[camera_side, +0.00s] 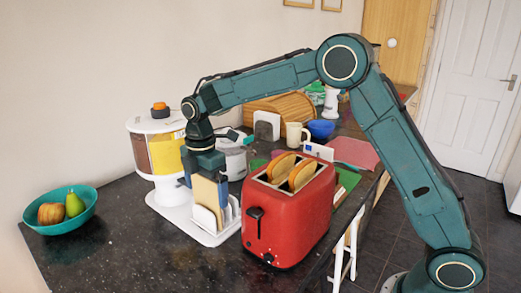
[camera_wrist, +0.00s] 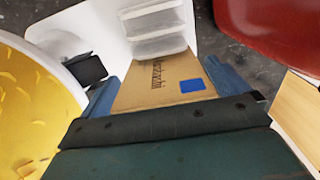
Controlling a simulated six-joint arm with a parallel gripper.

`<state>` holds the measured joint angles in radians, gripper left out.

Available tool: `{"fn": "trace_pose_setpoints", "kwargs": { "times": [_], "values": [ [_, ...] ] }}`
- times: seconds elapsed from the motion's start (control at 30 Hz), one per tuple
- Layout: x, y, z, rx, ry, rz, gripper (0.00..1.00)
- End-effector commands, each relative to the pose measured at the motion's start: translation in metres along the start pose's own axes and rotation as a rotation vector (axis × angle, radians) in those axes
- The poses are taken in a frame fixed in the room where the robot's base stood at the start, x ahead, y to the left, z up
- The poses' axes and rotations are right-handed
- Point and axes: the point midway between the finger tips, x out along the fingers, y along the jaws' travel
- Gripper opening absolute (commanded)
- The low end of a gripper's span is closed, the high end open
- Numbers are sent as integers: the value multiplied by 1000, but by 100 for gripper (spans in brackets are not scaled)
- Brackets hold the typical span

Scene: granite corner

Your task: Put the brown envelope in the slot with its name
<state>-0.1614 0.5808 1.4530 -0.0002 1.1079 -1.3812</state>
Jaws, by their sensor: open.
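The brown envelope (camera_side: 206,191) stands upright at the white slotted rack (camera_side: 183,213), its lower end seemingly behind a white divider. In the wrist view the envelope (camera_wrist: 165,82) has dark printed writing and a blue square. The writing is hard to read at this angle. My gripper (camera_side: 204,164) is above the rack, pointing down. It is open, with its blue fingers on either side of the envelope's upper part. The rack's white dividers (camera_wrist: 154,27) show beyond the envelope. No slot names are readable, so I cannot tell which slot this is.
A red toaster (camera_side: 290,220) with bread stands close at the rack's right. A yellow-and-brown dispenser (camera_side: 160,150) is close behind on the left. A teal fruit bowl (camera_side: 62,212) sits at far left. The dark counter in front of the rack is clear.

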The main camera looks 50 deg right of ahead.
Motion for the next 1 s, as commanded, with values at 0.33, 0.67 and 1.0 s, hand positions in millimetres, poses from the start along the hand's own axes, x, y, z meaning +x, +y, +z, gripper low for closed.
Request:
{"fn": "trace_pose_setpoints", "kwargs": {
  "times": [0.33, 0.67, 1.0],
  "values": [
    [12, 0, 0, 0, 0, 0, 100],
    [12, 0, 0, 0, 0, 0, 100],
    [12, 0, 0, 0, 0, 0, 69]
  ]
}}
